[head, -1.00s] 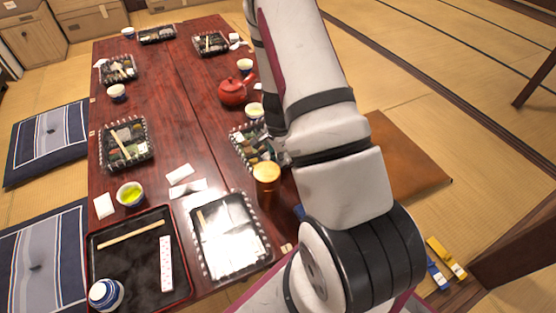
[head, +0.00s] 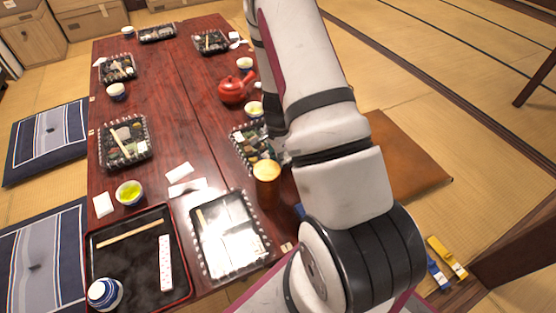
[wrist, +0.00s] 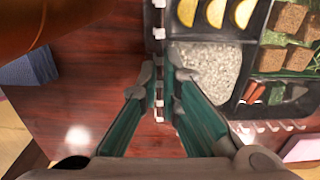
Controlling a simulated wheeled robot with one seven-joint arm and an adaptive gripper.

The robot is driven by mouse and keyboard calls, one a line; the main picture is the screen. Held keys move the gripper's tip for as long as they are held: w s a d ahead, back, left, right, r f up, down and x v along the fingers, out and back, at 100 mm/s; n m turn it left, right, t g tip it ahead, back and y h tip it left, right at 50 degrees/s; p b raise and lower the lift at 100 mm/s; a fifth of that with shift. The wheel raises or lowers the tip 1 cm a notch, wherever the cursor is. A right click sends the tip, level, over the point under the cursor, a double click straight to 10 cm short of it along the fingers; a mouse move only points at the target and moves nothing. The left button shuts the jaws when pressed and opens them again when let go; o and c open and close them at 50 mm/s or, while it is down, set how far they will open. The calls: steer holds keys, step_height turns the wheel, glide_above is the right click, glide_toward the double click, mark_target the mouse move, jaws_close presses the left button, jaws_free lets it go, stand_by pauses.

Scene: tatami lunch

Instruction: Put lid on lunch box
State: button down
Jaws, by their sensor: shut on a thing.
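A dark lunch box (head: 240,141) with a pale scalloped edge stands on the table, partly behind my arm. In the wrist view a food-filled lunch box (wrist: 240,112) shows rice, yellow slices and brown cubes. My gripper (wrist: 161,80) has its fingertips closed on the scalloped edge at that box's left side. I cannot tell whether this edge belongs to the box or to a clear lid.
An amber cup (head: 266,185) stands close to my arm and fills the wrist view's upper left. A red teapot (head: 232,91) and a tea bowl (head: 254,110) stand beyond. A black tray (head: 110,279) is at the near left. The central strip of table is mostly clear.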

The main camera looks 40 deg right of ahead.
steer(key=c, duration=1.2)
jaws_free()
steer(key=shift+o, duration=0.2)
steer(key=shift+r, duration=0.2)
steer(key=shift+r+p, duration=3.25)
steer(key=shift+r, duration=0.6)
